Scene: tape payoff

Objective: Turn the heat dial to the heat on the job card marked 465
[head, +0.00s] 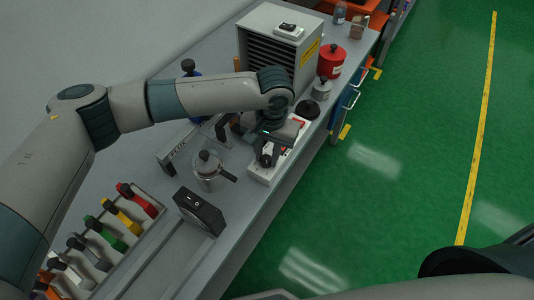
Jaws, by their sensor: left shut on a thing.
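My left arm reaches in from the left over the bench, and its gripper (267,148) points down at a white box-shaped unit (260,174) with red markings. The gripper is shut on a dark, knob-like part on top of this unit, which appears to be the heat dial. The fingers and wrist hide most of the dial, so its pointer and scale cannot be read. No job card with a readable 465 can be made out. My right gripper is not in view.
A lidded metal pot (208,172) and a black switch box (200,211) stand left of the unit. A grey slatted cabinet (270,50), a red canister (331,61) and a small grey pot (321,89) stand behind. Coloured-handled tools (110,235) sit front left. Green floor (400,150) is clear.

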